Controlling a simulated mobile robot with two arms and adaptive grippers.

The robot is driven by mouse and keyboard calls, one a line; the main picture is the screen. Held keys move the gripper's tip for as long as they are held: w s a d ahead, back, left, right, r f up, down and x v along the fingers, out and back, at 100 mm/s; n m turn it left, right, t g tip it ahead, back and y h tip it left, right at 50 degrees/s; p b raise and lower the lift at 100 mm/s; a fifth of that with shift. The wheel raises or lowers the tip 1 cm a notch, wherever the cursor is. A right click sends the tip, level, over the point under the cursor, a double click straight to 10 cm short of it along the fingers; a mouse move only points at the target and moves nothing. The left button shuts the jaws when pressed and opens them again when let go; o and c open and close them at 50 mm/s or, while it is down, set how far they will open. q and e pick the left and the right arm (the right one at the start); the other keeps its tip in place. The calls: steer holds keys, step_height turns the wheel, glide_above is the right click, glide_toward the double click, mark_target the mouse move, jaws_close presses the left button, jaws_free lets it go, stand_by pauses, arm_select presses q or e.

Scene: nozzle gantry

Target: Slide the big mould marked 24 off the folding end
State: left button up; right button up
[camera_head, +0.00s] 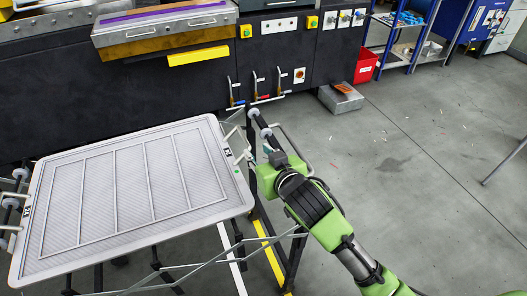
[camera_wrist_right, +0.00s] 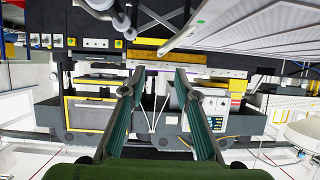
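The big mould (camera_head: 135,190) is a flat, pale grey ribbed panel on a folding frame in the head view, with a small black-and-white label on its right edge and another on its left. The labels are too small to read. A green dot shows near its right edge. Its edge shows at the top right of the right wrist view (camera_wrist_right: 250,30). My right gripper (camera_head: 272,150) is just right of the mould's right edge, near the handle there. In the wrist view its two fingers (camera_wrist_right: 160,76) are apart with nothing between them. My left gripper is not in view.
Rollers (camera_head: 262,125) stand on the frame beyond my right gripper. The folding frame (camera_head: 200,265) has crossed legs and a yellow-striped bar. A dark machine (camera_head: 170,95) with levers stands behind.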

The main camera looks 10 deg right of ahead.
mark_target(246, 140)
steer(key=shift+r, duration=0.15)
steer(key=p+x, duration=0.1)
steer(key=x, duration=1.2)
steer(key=shift+w+a+p, duration=0.15)
steer(key=shift+w+p, duration=0.15)
steer(key=shift+w, duration=0.05)
jaws_close()
